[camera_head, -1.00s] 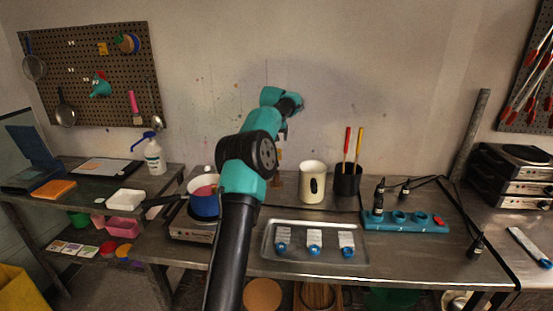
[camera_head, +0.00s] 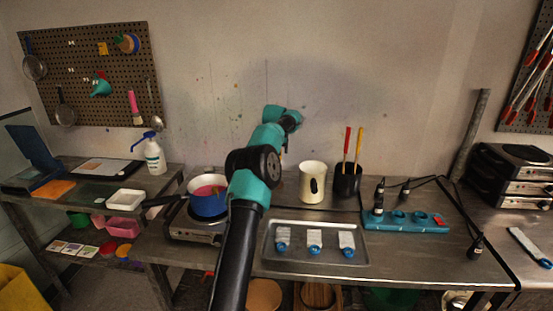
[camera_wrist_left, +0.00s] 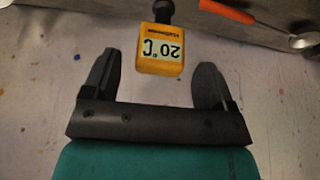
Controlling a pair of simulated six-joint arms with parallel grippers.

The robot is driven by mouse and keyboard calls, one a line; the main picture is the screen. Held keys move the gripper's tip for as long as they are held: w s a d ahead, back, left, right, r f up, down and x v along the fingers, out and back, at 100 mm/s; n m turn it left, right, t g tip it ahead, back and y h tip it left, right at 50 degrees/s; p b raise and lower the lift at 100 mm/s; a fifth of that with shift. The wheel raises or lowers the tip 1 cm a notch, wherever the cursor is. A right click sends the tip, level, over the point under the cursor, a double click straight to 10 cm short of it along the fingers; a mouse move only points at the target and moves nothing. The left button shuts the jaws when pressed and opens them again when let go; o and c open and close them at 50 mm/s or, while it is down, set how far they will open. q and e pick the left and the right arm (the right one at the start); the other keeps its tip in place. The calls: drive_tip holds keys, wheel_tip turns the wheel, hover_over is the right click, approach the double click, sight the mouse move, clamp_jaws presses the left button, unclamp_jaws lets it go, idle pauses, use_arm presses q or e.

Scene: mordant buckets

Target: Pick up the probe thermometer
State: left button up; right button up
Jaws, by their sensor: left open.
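The probe thermometer (camera_wrist_left: 162,50) has a yellow-orange body with a "20 °C" display and a dark knob at its far end. In the left wrist view it shows at top centre, between my left gripper's fingers (camera_wrist_left: 156,62). The fingers are open, with a visible gap on each side of it, and do not appear to touch it. In the head view my left arm hides the gripper and most or all of the thermometer. My right gripper is in neither current view.
A blue pot (camera_head: 207,203) on a hot plate stands left of my arm. A cream canister (camera_head: 312,183), a black holder (camera_head: 347,181) and a metal tray (camera_head: 350,256) are to the right. An orange-handled utensil (camera_wrist_left: 228,11) shows in the wrist view.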

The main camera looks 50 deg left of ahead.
use_arm(q)
drive_tip(key=x, duration=0.3)
drive_tip(key=shift+w+f, duration=0.1)
drive_tip(key=shift+f, duration=0.05)
idle(0.3)
drive_tip(key=c, duration=1)
drive_tip(key=shift+a, duration=0.1)
